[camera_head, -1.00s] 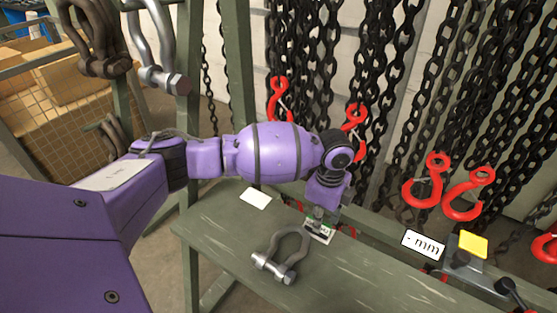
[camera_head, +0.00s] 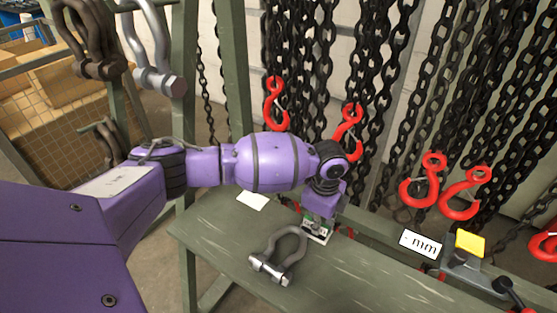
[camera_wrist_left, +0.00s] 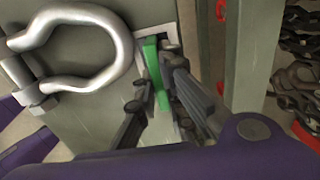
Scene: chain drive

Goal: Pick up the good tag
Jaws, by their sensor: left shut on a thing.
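The good tag, a small white and green tag (camera_head: 318,236), is at the far part of the green bench, beside the grey shackle (camera_head: 280,258). My left gripper (camera_head: 319,223) points down at it and hides part of it. In the left wrist view the tag's green part (camera_wrist_left: 154,70) stands between the dark fingers (camera_wrist_left: 160,98), which are shut on it. I cannot tell whether its lower edge touches the bench. My right gripper is not in view.
A blank white card (camera_head: 252,201) lies on the bench (camera_head: 350,285). A white "mm" label (camera_head: 420,243) and a yellow tag (camera_head: 470,243) are at right. Black chains (camera_head: 385,110) and red hooks (camera_head: 420,188) hang behind. Large shackles (camera_head: 155,60) hang upper left.

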